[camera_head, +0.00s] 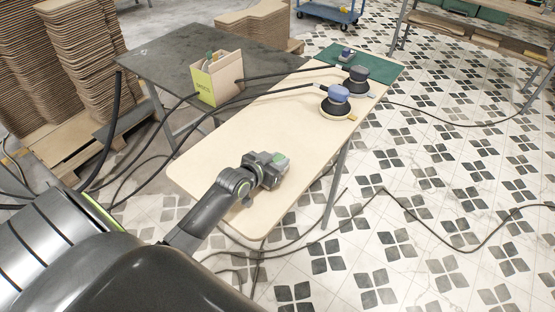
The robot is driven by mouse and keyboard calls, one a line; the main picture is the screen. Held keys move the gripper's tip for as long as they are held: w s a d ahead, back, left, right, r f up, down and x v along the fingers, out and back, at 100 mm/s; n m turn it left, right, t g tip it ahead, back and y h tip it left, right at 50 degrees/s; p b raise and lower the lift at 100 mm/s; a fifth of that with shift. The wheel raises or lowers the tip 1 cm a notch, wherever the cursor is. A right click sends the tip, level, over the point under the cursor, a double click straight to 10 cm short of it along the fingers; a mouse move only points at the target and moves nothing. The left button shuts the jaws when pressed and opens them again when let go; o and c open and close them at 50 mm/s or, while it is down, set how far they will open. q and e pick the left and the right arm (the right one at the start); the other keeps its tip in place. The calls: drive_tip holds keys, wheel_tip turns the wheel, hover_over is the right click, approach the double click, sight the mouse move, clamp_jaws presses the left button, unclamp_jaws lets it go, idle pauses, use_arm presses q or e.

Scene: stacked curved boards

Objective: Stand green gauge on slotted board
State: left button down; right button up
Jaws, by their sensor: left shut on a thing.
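My left gripper (274,165) is over the near part of the pale wooden table (225,145). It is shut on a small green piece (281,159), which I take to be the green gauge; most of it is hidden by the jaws. I cannot tell whether the gauge touches the table surface. I cannot make out slots on any board in this view. My right gripper is not in view.
Two round sanders, one blue-topped (337,93) and one dark (357,74), sit toward the table's far end near a green mat (381,68). Hoses run across. Stacked curved boards (88,60) stand far left.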

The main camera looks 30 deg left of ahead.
use_arm(q)
drive_tip(key=shift+f, duration=0.35)
drive_tip(key=c, duration=1.1)
unclamp_jaws()
drive_tip(key=b+v, duration=0.1)
drive_tip(key=v, duration=1.6)
drive_tip(key=shift+s+d+r, duration=0.1)
drive_tip(key=shift+s+r, duration=0.1)
drive_tip(key=shift+f, duration=0.1)
